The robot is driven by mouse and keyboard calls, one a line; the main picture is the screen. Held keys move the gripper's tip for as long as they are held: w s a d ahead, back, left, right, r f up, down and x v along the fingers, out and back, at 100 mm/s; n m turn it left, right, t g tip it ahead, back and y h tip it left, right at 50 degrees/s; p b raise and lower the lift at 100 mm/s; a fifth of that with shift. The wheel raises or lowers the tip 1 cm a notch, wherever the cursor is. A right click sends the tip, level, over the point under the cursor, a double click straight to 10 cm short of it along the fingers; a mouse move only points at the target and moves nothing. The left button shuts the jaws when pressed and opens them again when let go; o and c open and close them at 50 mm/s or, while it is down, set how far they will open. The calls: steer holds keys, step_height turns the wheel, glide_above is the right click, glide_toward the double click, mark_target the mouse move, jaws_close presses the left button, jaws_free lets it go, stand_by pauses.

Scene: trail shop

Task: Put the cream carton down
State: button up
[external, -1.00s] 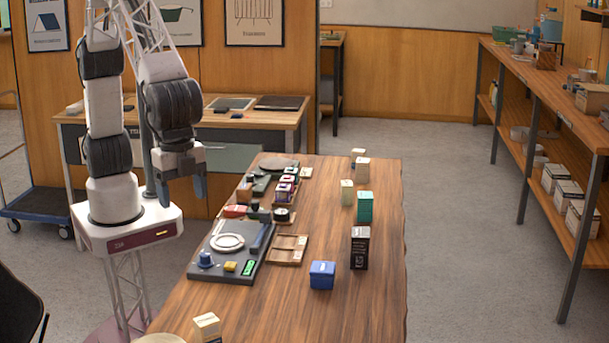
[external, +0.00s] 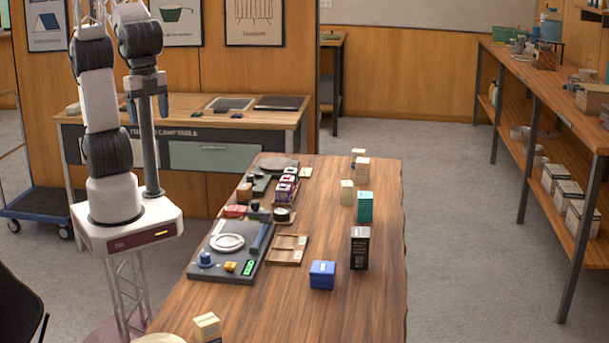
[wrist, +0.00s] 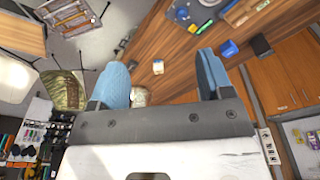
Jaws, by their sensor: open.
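My gripper (external: 149,107) is raised beside my base, left of the table and well away from it, with its blue fingers apart and nothing between them. In the wrist view my gripper (wrist: 162,64) also shows spread and empty. A cream carton (external: 207,326) stands at the table's near left end, also seen far off in the wrist view (wrist: 158,67). Other cream cartons stand on the right side, a small one (external: 347,192) and one farther back (external: 362,169). I cannot tell which one the task names.
A teal carton (external: 364,206), a dark carton (external: 360,248) and a blue box (external: 322,275) stand along the table's right side. A grey tray (external: 205,272) and a wooden tray (external: 287,250) lie left of them. The table's near middle is clear.

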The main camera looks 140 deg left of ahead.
steer(key=s+a+f, duration=0.1)
steer(key=s+f, duration=0.1)
steer(key=s, duration=0.9)
steer(key=s+a+f, duration=0.1)
steer(key=s+f, duration=0.1)
steer(key=s, duration=0.8)
steer(key=shift+s+t, duration=0.4)
steer(key=shift+o, duration=0.4)
